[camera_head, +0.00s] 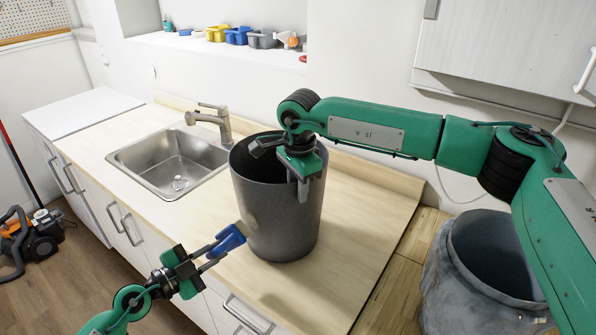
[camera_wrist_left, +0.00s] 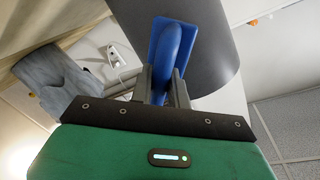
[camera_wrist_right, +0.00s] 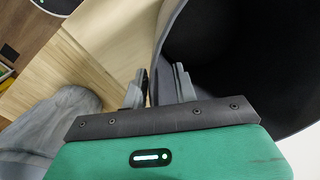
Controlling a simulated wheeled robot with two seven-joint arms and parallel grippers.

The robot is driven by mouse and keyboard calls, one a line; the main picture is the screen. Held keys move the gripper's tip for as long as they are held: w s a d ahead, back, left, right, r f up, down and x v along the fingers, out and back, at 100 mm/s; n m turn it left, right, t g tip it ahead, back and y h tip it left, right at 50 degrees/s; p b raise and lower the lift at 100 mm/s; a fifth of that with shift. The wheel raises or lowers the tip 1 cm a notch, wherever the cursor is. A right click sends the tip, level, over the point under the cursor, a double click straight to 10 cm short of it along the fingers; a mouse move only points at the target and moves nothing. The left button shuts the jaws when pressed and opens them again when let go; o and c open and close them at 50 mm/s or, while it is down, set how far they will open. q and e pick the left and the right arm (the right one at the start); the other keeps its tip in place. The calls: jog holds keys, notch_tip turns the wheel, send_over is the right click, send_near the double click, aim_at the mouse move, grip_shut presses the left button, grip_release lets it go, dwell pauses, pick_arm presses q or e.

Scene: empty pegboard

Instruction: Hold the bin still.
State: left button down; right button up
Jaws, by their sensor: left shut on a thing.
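The bin (camera_head: 262,210) is a dark grey, open-topped bucket standing upright on the wooden counter. My right gripper (camera_head: 303,180) reaches down over its near right rim. In the right wrist view its two fingers (camera_wrist_right: 158,88) straddle the bin wall (camera_wrist_right: 155,68), one inside and one outside, with a gap between them. My left gripper (camera_head: 212,250) is shut on a blue handled tool (camera_head: 229,240) at the bin's lower left side. In the left wrist view the blue tool (camera_wrist_left: 174,50) lies in front of the bin (camera_wrist_left: 215,45); I cannot tell whether they touch.
A steel sink (camera_head: 172,165) with a faucet (camera_head: 212,120) is left of the bin. A grey lined trash can (camera_head: 445,275) stands on the floor at the right. Supplies (camera_head: 236,36) line the back ledge. Counter right of the bin is clear.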

jog(key=shift+f, duration=0.55)
jog(key=c, duration=0.6)
grip_shut()
jog(key=shift+s+f, duration=0.15)
jog(key=shift+f, duration=0.15)
dwell(0.5)
